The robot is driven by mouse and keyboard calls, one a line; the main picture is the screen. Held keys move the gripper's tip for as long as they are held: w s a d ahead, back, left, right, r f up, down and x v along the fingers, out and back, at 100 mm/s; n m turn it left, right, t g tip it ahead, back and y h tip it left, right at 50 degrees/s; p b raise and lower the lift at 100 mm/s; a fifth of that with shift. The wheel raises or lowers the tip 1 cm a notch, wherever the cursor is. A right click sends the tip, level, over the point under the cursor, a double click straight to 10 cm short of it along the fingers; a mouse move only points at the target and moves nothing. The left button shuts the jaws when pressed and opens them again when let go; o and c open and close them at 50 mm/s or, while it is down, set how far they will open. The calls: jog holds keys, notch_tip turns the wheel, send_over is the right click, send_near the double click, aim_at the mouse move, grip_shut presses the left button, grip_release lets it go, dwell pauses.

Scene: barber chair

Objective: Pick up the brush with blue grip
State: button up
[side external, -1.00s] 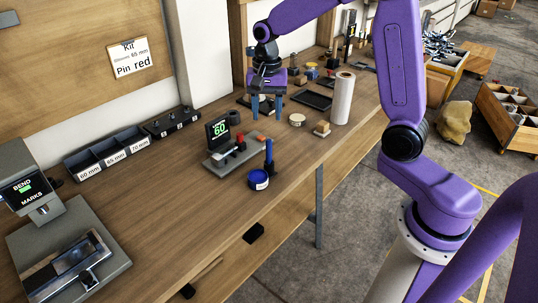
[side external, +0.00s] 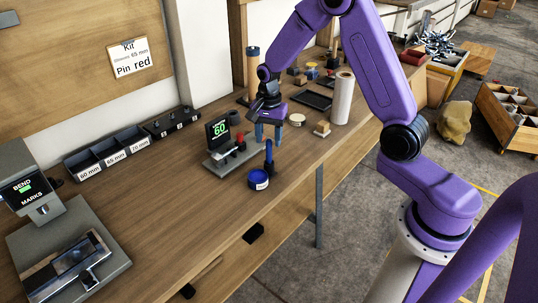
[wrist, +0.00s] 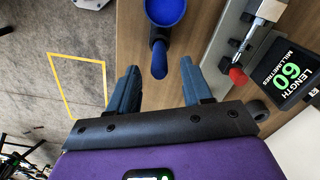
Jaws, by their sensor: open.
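My gripper (side external: 268,142) points down, open and empty, close above and behind the brush in the side view. The wrist view shows its two blue fingers (wrist: 158,70) wide apart, one on each side of the grip's line. I see no contact.
A gauge with a red knob and a display (side external: 218,129) reading 60 stands close to the left of the brush. A white roll (side external: 341,98), a round tan disc (side external: 297,119) and a black tray (side external: 313,100) lie further back.

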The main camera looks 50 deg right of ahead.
aim_at(269, 162)
jog(key=shift+f, duration=3.35)
grip_shut()
